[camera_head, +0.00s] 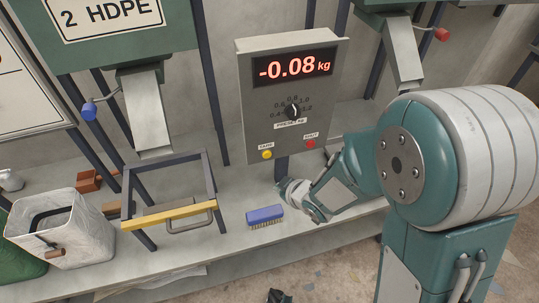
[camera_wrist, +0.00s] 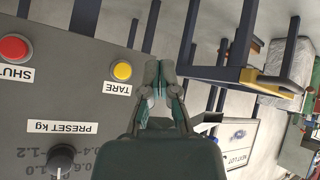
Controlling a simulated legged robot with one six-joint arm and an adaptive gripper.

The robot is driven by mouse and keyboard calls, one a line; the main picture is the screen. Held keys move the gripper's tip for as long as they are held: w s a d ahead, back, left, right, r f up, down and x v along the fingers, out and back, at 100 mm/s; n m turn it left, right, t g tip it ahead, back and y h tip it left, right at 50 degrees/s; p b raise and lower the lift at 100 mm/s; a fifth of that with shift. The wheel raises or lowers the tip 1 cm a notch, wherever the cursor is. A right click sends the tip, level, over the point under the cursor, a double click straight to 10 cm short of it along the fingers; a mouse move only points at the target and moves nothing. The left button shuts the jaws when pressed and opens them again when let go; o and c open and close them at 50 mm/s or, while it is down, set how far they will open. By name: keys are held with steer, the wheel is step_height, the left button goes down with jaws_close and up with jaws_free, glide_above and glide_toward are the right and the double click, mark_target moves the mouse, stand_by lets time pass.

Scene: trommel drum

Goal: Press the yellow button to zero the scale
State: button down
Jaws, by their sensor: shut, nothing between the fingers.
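The grey scale box (camera_head: 241,125) shows -0.08 kg in red digits. Its yellow button (camera_head: 266,154), labelled TARE, is at the lower left of the panel. In the wrist view the yellow button (camera_wrist: 122,71) lies just left of my fingertips. My gripper (camera_head: 284,187) is shut and empty, below and a little right of the button in the head view. In the wrist view my gripper (camera_wrist: 160,72) has its fingertips together, apart from the button in the picture. The depth gap between them is hard to tell.
A red button (camera_head: 310,143) and a preset knob (camera_head: 292,111) share the panel. A blue brush (camera_head: 264,215) lies on the bench below. A metal frame with a yellow bar (camera_head: 168,215) and a white bag (camera_head: 72,236) stand left.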

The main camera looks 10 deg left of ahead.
steer(key=shift+w, duration=0.15)
steer(key=w+a, duration=0.4)
steer(key=w, duration=0.3)
steer(key=shift+a, duration=0.25)
steer(key=shift+w, duration=0.25)
stand_by(1.1)
steer(key=shift+w+a+r, duration=0.1)
steer(key=shift+w+a, duration=0.05)
steer(key=shift+w, duration=0.05)
steer(key=shift+w+a, duration=0.25)
steer(key=shift+w, duration=0.1)
stand_by(0.8)
steer(key=shift+s+d, duration=0.5)
steer(key=shift+s, duration=0.25)
steer(key=shift+s+d, duration=0.45)
steer(key=shift+s, duration=0.25)
steer(key=shift+s+d, duration=0.4)
steer(key=shift+s, duration=0.35)
steer(key=shift+s+d, duration=0.45)
steer(key=shift+s, duration=0.25)
